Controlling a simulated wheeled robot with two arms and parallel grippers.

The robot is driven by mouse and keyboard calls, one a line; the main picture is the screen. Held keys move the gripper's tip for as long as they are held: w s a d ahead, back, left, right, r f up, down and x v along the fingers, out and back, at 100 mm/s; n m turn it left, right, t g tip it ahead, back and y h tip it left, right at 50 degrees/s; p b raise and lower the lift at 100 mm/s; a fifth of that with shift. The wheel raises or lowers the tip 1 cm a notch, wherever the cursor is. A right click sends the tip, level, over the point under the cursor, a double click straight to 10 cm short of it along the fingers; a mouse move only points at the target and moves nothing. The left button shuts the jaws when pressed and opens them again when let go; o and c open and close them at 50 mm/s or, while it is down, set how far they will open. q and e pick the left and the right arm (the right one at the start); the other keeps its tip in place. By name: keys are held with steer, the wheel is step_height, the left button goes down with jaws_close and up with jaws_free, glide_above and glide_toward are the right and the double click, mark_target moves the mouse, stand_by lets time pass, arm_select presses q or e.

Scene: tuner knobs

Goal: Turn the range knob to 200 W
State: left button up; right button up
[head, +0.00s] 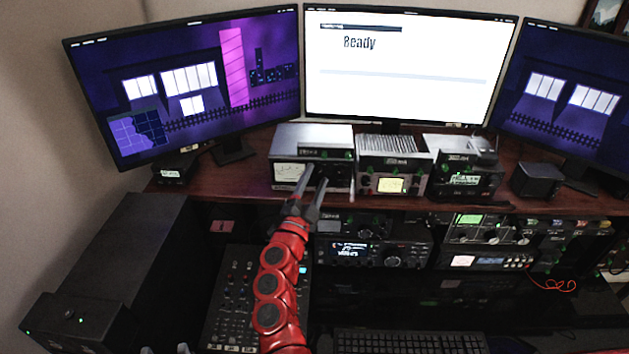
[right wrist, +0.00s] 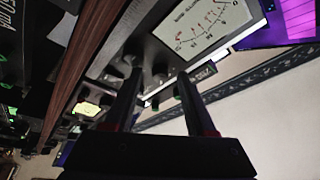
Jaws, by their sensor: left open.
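The tuner is likely the silver-topped box (head: 313,136) with a lit meter (head: 288,172) on the desk shelf, left of centre. The meter (right wrist: 205,25) shows large and tilted in the right wrist view, with dark knobs (right wrist: 158,72) beside it. I cannot tell which is the range knob, and its labels are too small to read. My right gripper (head: 311,184) reaches up to this front panel and hides part of it. Its fingers (right wrist: 158,80) stand apart, with a gap between them at the knobs; contact is unclear. My left gripper (head: 166,349) barely shows at the bottom edge, its tips apart.
Two similar units (head: 392,168) and (head: 466,178) stand to the right on the wooden shelf (head: 400,205). Radios (head: 372,252) sit below it. Monitors stand behind, the middle one (head: 410,65) reading "Ready". A mixer (head: 235,300) and keyboard (head: 410,342) lie lower down.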

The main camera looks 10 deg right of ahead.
steer(key=shift+s+a+f, duration=0.15)
steer(key=shift+s+a, duration=0.05)
steer(key=shift+s, duration=0.1)
steer(key=b+v, duration=0.5)
steer(key=v, duration=1.1)
steer(key=shift+s, duration=0.3)
steer(key=shift+f, duration=0.1)
